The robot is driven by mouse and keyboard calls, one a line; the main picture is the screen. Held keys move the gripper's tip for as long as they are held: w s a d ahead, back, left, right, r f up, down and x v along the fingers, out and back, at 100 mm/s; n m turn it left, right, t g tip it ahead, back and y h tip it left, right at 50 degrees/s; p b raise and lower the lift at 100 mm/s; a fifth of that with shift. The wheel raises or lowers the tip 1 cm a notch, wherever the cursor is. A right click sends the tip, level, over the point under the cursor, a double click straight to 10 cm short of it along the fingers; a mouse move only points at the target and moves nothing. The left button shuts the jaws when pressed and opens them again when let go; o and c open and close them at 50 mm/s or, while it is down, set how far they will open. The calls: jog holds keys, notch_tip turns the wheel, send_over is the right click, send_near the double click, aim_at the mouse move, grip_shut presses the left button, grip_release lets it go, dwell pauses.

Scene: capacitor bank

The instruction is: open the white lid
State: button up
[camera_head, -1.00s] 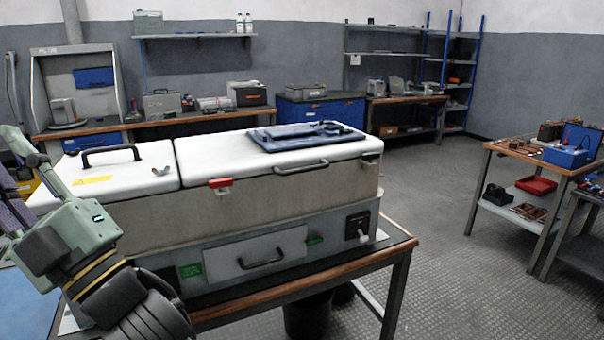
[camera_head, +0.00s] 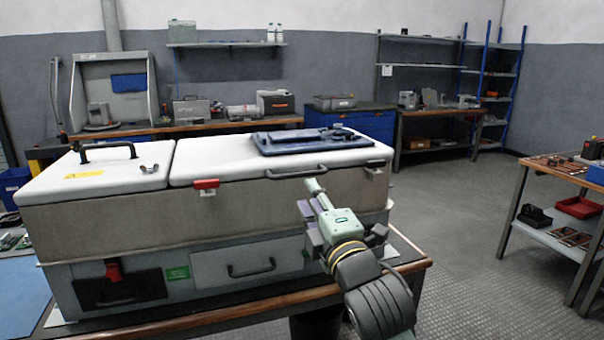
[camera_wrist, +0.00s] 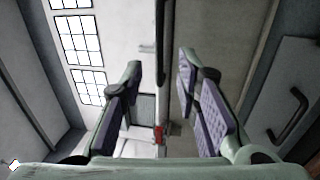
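The large white lid (camera_head: 215,160) lies closed on the right part of a grey chest (camera_head: 130,220) in the head view. A black bar handle (camera_head: 296,172) runs along its front edge, with a red latch (camera_head: 206,184) to the left. A dark blue panel (camera_head: 310,140) rests on the lid. A smaller white lid (camera_head: 92,172) with a black handle is closed on the left. My gripper (camera_head: 312,196) is just in front of and below the bar handle. In the wrist view, my gripper (camera_wrist: 159,62) is open, with a dark bar (camera_wrist: 162,40) between its fingers; contact is unclear.
The chest stands on a wooden-edged table (camera_head: 420,268). A drawer handle (camera_head: 251,270) is on the lower front. A side table (camera_head: 560,185) with trays stands to the right, with open floor (camera_head: 460,240) between. Benches line the back wall.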

aim_at(300, 176)
jog(key=p+x, duration=0.2)
jog(key=x, duration=0.7)
jog(key=shift+p, duration=0.3)
jog(key=shift+c, duration=0.3)
grip_shut()
